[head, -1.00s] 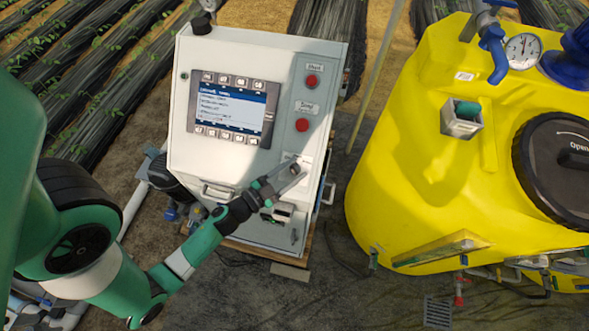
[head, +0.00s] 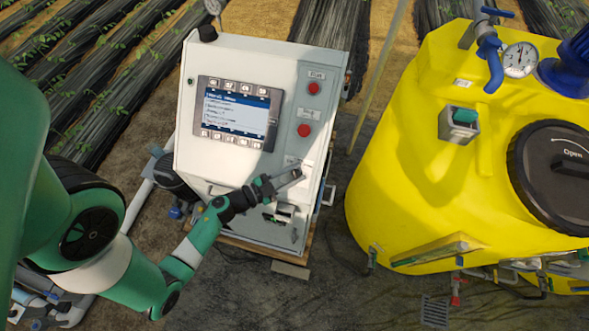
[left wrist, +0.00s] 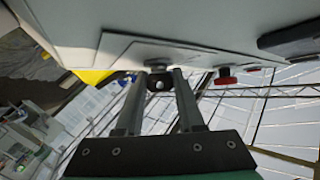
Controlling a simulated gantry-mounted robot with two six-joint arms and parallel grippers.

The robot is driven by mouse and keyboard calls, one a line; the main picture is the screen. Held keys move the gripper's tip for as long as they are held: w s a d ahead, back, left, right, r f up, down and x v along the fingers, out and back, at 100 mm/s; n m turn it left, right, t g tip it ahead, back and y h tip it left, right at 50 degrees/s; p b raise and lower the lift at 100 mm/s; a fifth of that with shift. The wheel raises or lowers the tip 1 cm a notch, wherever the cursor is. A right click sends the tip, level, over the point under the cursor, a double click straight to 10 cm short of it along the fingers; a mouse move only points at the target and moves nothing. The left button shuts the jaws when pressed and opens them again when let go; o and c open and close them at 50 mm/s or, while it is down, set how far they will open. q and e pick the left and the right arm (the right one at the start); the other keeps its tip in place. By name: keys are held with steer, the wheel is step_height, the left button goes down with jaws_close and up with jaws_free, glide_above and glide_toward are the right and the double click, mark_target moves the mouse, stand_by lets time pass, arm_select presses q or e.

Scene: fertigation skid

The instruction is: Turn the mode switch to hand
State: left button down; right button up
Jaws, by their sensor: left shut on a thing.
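The mode switch (left wrist: 157,69) is a small dark knob on the lower right of the white control cabinet (head: 205,165). In the head view my gripper mostly hides it. My left gripper (head: 297,174) reaches in from the left across the cabinet's front. In the left wrist view its two fingers (left wrist: 160,78) stand on either side of the knob, close to the panel, and it is shut on the switch. The switch's pointer and its position marks cannot be read. My right gripper is not in view.
A lit display (head: 233,113) is on the cabinet, with red buttons (head: 304,130) above the gripper on the grey strip. A metal handle (head: 221,189) sits below the display. A yellow tank (head: 400,150) stands to the right, with a ground gap between.

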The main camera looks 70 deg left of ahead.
arm_select(q)
steer(key=m+h, duration=0.2)
steer(key=m, duration=0.1)
steer(key=shift+a+r+g, duration=0.1)
steer(key=shift+a+g, duration=0.05)
steer(key=shift+g, duration=0.25)
steer(key=shift+m+g+h, duration=1.3)
steer(key=shift+m+h, duration=0.6)
steer(key=shift+m, duration=0.1)
steer(key=c, duration=0.5)
jaws_free()
steer(key=v, duration=1.1)
steer(key=shift+s+r, duration=0.1)
steer(key=shift+s, duration=0.15)
